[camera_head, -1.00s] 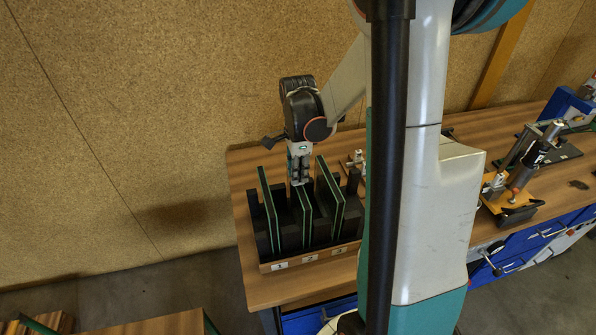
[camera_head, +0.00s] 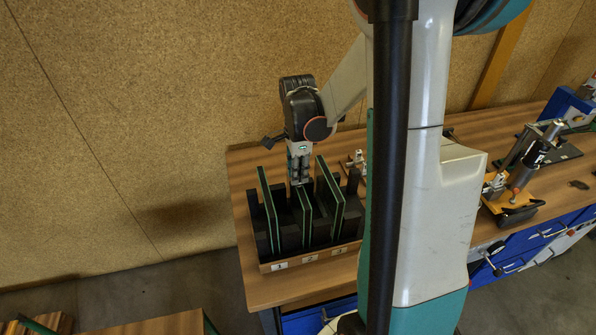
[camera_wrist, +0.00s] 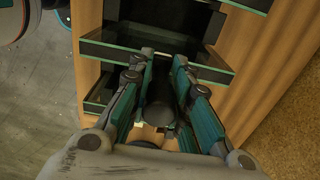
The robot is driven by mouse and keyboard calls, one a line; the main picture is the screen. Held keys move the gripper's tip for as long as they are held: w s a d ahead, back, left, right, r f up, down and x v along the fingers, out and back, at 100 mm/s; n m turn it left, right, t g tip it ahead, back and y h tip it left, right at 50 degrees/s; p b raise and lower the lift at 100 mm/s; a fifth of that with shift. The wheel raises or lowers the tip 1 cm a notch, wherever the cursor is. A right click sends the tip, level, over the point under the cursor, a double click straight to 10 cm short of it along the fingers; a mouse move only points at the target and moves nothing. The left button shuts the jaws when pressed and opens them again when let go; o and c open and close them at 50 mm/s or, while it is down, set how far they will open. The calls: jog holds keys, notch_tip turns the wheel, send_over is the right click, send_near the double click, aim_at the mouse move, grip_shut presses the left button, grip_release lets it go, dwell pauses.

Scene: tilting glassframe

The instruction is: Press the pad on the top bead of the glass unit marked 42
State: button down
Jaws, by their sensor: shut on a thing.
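Several upright glass units with dark faces and green edges stand in a dark slotted rack (camera_head: 263,243) on the bench: a left one (camera_head: 267,205), a lower middle one (camera_head: 305,215) and a right one (camera_head: 328,190). I cannot read a 42 or make out a pad on any of them. My gripper (camera_head: 300,183) points down at the top of the middle unit. In the wrist view, my gripper's fingers (camera_wrist: 165,56) close around a dark rounded piece (camera_wrist: 158,113), with a green-edged pane (camera_wrist: 110,50) close at the tips. Whether they touch the pane is unclear.
The rack's wooden front strip (camera_head: 296,264) carries small white number labels. The wooden bench (camera_head: 262,291) runs right to clamp fixtures (camera_head: 515,190). A cork-coloured wall (camera_head: 150,120) stands behind. My arm hides part of the bench.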

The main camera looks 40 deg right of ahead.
jog(key=shift+r+p, duration=2.3)
jog(key=shift+r, duration=1.2)
